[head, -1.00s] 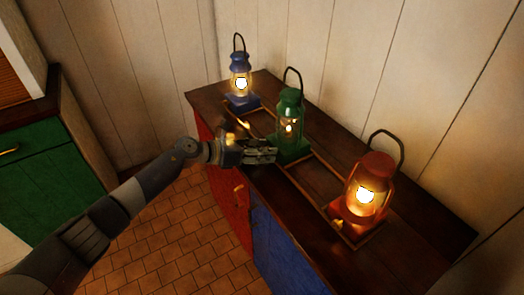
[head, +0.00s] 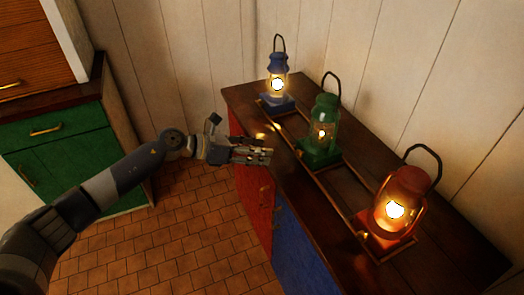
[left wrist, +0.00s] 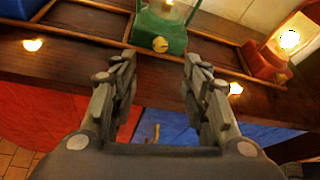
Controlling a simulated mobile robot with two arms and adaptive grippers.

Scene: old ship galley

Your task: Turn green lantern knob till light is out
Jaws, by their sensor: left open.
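The green lantern (head: 322,140) stands upright on the dark wooden counter, between two other lanterns. A small flame glows inside it, dimmer than the lights of the other two. In the left wrist view its green base (left wrist: 158,30) carries a round brass knob (left wrist: 160,44) facing me. My left gripper (head: 268,155) is in front of the lantern at the counter's front edge, apart from it. In the left wrist view the open fingers (left wrist: 158,75) hold nothing, and the knob lies beyond the gap between them. My right gripper is not in view.
A lit blue lantern (head: 278,86) stands at the back and a lit red lantern (head: 398,205) nearer the front right. A low wooden frame (head: 335,188) surrounds the lantern bases. Red and blue cabinet fronts (head: 295,255) drop below the counter edge. Open tiled floor (head: 175,240) lies left.

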